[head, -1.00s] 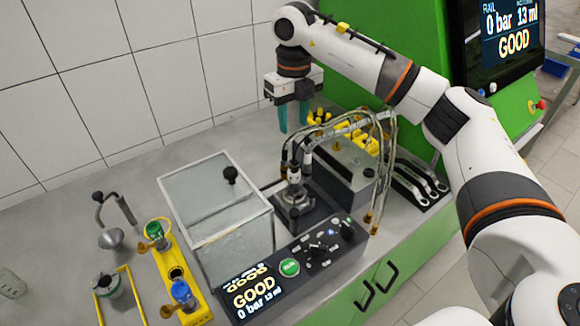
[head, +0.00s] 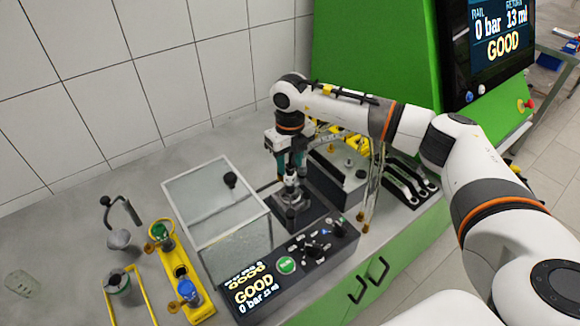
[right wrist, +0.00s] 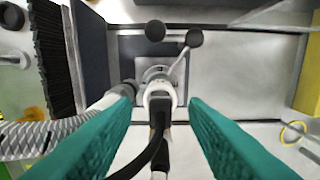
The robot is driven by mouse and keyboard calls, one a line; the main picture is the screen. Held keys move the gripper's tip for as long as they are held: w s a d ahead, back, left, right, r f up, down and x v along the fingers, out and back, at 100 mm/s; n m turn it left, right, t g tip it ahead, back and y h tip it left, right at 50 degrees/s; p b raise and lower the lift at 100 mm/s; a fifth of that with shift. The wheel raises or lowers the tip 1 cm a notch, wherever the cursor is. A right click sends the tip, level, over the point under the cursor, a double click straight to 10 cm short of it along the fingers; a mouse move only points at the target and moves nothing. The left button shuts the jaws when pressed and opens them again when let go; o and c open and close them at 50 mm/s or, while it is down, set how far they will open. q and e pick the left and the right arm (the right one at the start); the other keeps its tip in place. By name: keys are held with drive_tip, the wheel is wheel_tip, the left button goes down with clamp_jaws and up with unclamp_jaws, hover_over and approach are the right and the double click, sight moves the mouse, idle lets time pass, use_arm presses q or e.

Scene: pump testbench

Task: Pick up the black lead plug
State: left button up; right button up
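My right gripper (head: 290,160) is low over the clamped unit (head: 291,188) in the middle of the bench, fingers pointing down. In the right wrist view its two teal fingers (right wrist: 163,106) are apart, with a gap on both sides of the unit's white collar (right wrist: 160,92). The black lead plug (right wrist: 157,119) appears at the collar, between the fingers, with its black cable curving toward the bottom of the view. No contact with the fingers shows. In the head view the gripper hides the plug. My left gripper is not in view.
A glass-sided box (head: 212,205) stands just left of the unit. The control panel (head: 290,265) is in front. A ribbed grey hose (right wrist: 40,136) runs close to one finger. A black-knobbed lever (right wrist: 182,55) stands beside the unit. Yellow racks with cups (head: 180,270) are at the left.

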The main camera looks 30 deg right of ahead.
clamp_jaws()
